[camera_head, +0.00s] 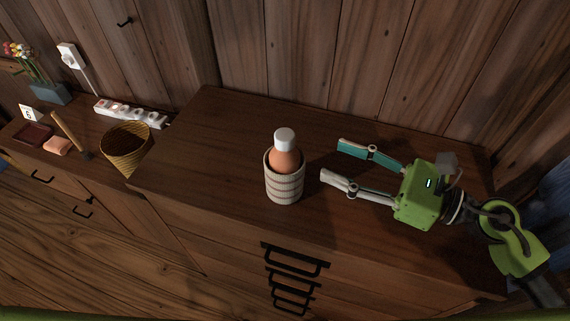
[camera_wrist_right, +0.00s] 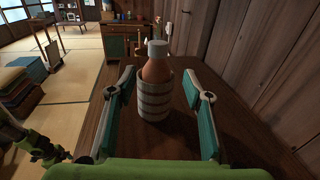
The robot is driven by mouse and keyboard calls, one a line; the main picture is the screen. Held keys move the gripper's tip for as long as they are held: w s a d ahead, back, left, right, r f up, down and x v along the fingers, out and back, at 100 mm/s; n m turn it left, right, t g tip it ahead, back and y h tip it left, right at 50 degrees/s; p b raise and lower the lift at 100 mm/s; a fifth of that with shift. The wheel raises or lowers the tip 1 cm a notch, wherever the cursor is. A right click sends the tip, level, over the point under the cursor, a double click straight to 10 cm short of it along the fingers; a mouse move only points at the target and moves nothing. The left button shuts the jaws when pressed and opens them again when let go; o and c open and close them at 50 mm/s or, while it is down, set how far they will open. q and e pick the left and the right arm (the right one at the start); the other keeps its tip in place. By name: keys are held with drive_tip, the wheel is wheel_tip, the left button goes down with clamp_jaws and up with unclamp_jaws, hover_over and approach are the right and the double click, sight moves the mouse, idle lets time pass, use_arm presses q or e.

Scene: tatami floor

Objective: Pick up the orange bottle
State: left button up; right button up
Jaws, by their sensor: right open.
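The orange bottle (camera_head: 286,159) has a white cap and stands upright inside a striped woven cup (camera_head: 284,188) on the dark wooden cabinet top. The cup hides its lower part. My right gripper (camera_head: 332,160) is open and empty, to the right of the bottle, with its fingers pointing left toward it. In the right wrist view the bottle (camera_wrist_right: 157,68) and the cup (camera_wrist_right: 154,98) appear ahead, between the two open fingers (camera_wrist_right: 156,88) in the picture. The fingertips are apart from the cup in the head view.
A wooden wall (camera_head: 330,50) runs behind the cabinet top (camera_head: 215,140). The cabinet top around the cup looks clear.

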sight(284, 141)
drive_tip(key=p+x, duration=0.1)
drive_tip(key=x, duration=0.1)
drive_tip(key=p+x, duration=0.2)
drive_tip(key=x, duration=0.1)
drive_tip(key=p+x, duration=0.1)
drive_tip(key=x, duration=0.2)
drive_tip(key=shift+s+r, duration=0.15)
drive_tip(key=shift+r, duration=0.15)
drive_tip(key=p+x, duration=0.2)
drive_tip(key=x, duration=0.1)
drive_tip(key=shift+a, duration=0.25)
drive_tip(key=shift+w+a+f, duration=0.25)
drive_tip(key=shift+w+a, duration=0.05)
drive_tip(key=shift+a, duration=0.1)
drive_tip(key=shift+d, duration=0.1)
clamp_jaws()
drive_tip(key=shift+r, duration=0.1)
